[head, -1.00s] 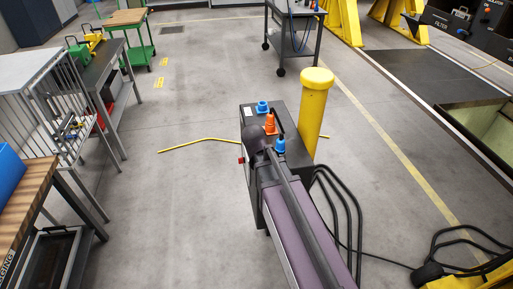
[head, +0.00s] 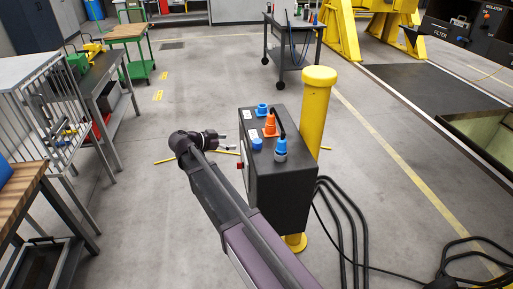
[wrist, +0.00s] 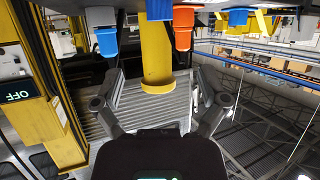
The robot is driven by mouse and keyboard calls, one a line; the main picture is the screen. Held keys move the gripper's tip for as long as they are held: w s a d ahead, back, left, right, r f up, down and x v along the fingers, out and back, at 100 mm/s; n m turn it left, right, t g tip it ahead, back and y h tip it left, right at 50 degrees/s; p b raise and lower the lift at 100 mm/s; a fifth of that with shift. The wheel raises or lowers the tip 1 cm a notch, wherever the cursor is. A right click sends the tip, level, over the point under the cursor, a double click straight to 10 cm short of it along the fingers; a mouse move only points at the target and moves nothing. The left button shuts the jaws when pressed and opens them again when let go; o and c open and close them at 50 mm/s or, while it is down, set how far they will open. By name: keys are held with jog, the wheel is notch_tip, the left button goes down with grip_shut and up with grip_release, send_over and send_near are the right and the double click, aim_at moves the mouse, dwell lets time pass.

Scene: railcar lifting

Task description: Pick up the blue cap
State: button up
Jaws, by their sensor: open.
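A black box (head: 283,186) stands in front of a yellow post. On its top are a blue cap (head: 257,143) near the left edge, another blue round piece (head: 262,109) at the back, an orange connector (head: 270,125) and a blue-and-grey plug (head: 281,150). Which blue piece is the task's cap is not certain. My gripper (head: 228,142) is open and empty, just left of the box top, pointing at it. In the wrist view, upside down, the near blue cap (wrist: 160,10) is cut by the top edge, beyond my fingertips. The plug (wrist: 107,42) and orange connector (wrist: 183,27) flank it.
The yellow post (head: 318,100) rises behind the box. Black cables (head: 345,215) hang and lie on the floor at its right. A wire cart (head: 30,120) and wooden bench (head: 22,195) stand at left. The floor between them and the box is clear.

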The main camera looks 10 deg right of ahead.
aim_at(255, 142)
jog(key=shift+d, duration=0.1)
jog(key=shift+b+x, duration=1.65)
jog(key=shift+x, duration=2.65)
jog(key=shift+w+f, duration=0.1)
jog(key=shift+b+x, duration=1.05)
jog(key=shift+x, duration=1.45)
jog(key=c, duration=0.9)
